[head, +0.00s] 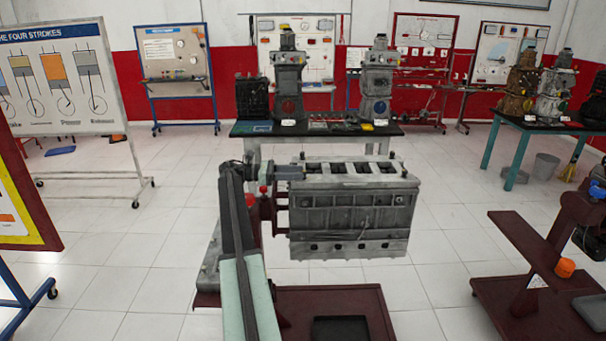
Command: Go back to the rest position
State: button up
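My arm (238,225), with a dark link and a pale green link, reaches up from the bottom centre in the head view. Its far end is beside the left end of a grey engine block (350,225). My gripper (288,172) seems to be the dark part near the block's upper left corner. It is small and blends with the stand's parts, so I cannot tell whether its fingers are open or touch the block. No held object can be made out.
The block hangs on a dark red stand (330,300), close to my arm. Another red stand (520,240) is at right. A table (250,130) with engine models stands behind. A four-strokes board (60,75) is at left. White tiled floor (130,240) is open at left.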

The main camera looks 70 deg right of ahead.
jog(key=v, duration=0.4)
jog(key=shift+w+a, duration=0.1)
jog(key=shift+w, duration=0.2)
